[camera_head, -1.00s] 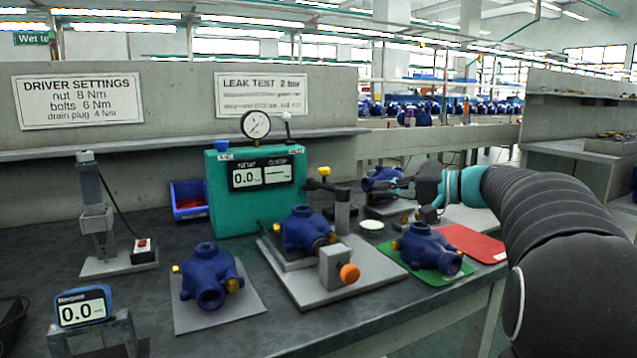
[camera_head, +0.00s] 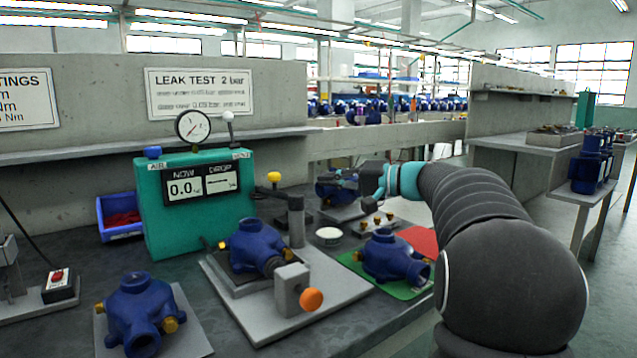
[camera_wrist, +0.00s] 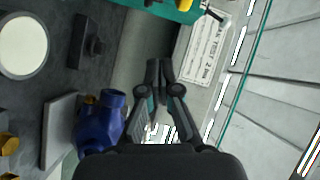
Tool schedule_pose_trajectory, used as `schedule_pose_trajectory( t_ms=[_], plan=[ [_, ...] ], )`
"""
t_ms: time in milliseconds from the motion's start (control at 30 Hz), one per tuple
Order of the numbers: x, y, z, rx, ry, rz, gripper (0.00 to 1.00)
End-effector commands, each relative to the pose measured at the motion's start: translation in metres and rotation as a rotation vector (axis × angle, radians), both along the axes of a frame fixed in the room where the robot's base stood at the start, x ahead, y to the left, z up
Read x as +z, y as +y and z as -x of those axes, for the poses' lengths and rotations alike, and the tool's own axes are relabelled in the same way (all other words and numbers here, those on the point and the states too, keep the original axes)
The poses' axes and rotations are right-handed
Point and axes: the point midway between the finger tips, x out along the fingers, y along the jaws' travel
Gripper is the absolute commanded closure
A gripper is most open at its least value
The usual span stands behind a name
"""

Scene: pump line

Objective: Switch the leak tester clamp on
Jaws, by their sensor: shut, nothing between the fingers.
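The leak tester (camera_head: 205,205) is a teal box with a round dial gauge, a NOW/DROP display and a white-knobbed lever on top. In front of it a grey fixture plate (camera_head: 335,292) holds a blue pump housing (camera_head: 254,243). A clamp post (camera_head: 296,221) with a yellow-knobbed arm (camera_head: 274,178) stands behind the housing, and a block with an orange knob (camera_head: 311,299) stands at its front. My gripper (camera_head: 345,178) is shut and empty, right of the clamp post and above the bench's back. In the wrist view my fingers (camera_wrist: 162,75) meet at their tips.
Another blue housing (camera_head: 390,257) sits on a green mat, with a red mat (camera_head: 424,240) behind it. A further blue housing (camera_head: 333,188) is near my gripper. A white disc (camera_head: 328,234) lies right of the post. A blue bin (camera_head: 119,222) stands left.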

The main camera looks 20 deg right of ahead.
Motion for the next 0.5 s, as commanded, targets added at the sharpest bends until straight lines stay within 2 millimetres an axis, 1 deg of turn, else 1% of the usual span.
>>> schedule_pose_trajectory(
  t_ms=[33,433,467,500],
  plan=[
    [-0.001,0.007,-0.005,0.002,0.001,0.000,1.00],
    [-0.007,0.061,-0.054,0.000,0.001,0.000,1.00],
    [-0.007,0.064,-0.056,0.000,0.001,0.000,1.00],
    [-0.010,0.069,-0.049,-0.003,0.000,0.000,1.00]
  ],
)
